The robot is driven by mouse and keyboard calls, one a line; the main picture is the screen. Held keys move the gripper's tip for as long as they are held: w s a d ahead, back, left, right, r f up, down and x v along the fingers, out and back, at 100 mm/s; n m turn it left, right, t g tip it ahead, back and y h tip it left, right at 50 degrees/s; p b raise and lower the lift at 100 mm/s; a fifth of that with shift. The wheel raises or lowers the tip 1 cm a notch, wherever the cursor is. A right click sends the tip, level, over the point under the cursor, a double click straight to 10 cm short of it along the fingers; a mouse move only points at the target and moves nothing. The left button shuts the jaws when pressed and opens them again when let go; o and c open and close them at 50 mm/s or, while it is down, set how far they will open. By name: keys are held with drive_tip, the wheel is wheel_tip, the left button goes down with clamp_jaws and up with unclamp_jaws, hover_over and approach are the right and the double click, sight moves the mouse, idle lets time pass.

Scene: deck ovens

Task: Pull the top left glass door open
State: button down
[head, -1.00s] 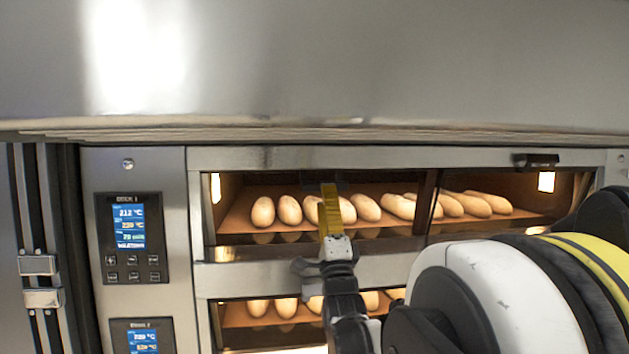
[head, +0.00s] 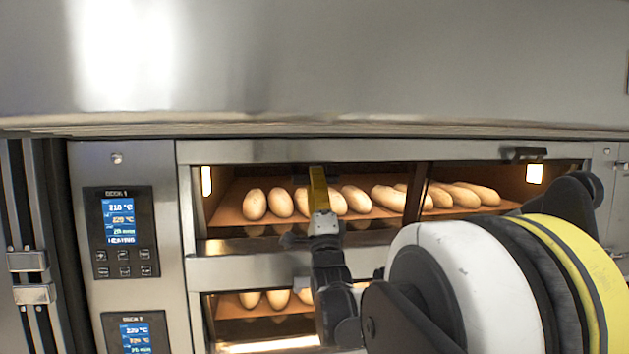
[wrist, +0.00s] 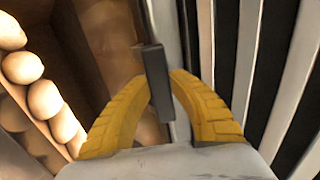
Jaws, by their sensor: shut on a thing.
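The top left glass door (head: 240,222) is the left pane of the upper deck, with a row of pale loaves (head: 281,203) visible there. My gripper (head: 318,178) is in front of this pane near its top edge, with yellow fingers. In the wrist view, my gripper (wrist: 160,88) has its two fingers closed around a dark bar-shaped handle (wrist: 154,62), one finger on each side. In the head view the fingers mostly cover the handle. I cannot tell from the head view how far the door stands from the frame.
A top right door with a dark handle (head: 525,153) is beside it. Control panels (head: 122,232) are on the left. A lower deck (head: 262,303) holds more loaves. A large steel hood (head: 350,65) overhangs above. My arm covers the lower right.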

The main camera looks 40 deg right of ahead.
drive_tip(key=shift+s+a+r+g+y+p, duration=0.15)
drive_tip(key=shift+r+g+y+p, duration=0.5)
drive_tip(key=shift+p, duration=0.6)
drive_tip(key=shift+s+a+r+g+y+p, duration=0.1)
drive_tip(key=shift+s+r+g+y+p, duration=0.15)
drive_tip(key=shift+g+p, duration=0.15)
drive_tip(key=shift+w+f, duration=0.1)
drive_tip(key=shift+f, duration=0.15)
drive_tip(key=c, duration=1.2)
unclamp_jaws()
drive_tip(key=v, duration=1.2)
